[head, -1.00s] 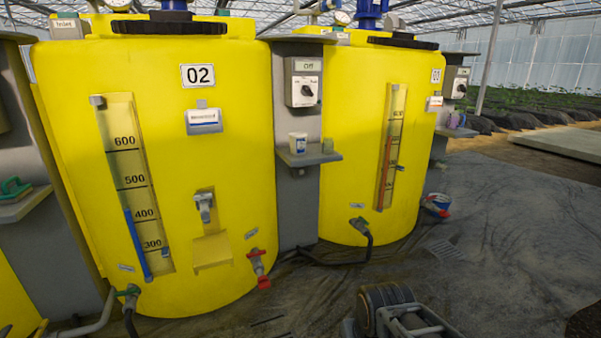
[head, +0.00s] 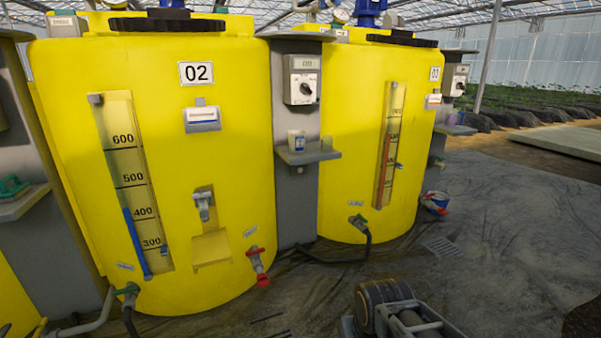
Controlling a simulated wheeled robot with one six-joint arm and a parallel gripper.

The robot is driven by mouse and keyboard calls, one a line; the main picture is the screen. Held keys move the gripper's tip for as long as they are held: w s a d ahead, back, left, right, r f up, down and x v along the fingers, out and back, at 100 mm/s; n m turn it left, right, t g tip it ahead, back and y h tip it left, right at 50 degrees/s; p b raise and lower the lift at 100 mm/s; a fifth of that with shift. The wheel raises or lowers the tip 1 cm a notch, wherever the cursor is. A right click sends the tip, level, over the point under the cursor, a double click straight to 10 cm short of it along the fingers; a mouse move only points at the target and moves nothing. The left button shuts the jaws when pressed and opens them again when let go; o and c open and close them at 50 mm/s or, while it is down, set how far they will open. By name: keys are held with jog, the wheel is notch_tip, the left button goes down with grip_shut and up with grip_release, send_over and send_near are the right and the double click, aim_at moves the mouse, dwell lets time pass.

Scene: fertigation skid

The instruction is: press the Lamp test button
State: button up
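I see no button that I can make out as the Lamp test button in the head view. A grey switch box (head: 302,80) with a dark rotary knob and a small label above it is mounted on the grey post between the two yellow tanks. A similar switch box (head: 459,80) shows at the right, beside tank 03. The fingertips of my gripper are not in view.
Yellow tank 02 (head: 220,150) and yellow tank 03 (head: 350,150) stand ahead. A grey shelf (head: 308,157) with a cup (head: 296,141) juts from the post. A red-handled valve (head: 262,280) sticks out low.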

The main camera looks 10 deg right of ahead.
grip_shut()
dwell(1.4)
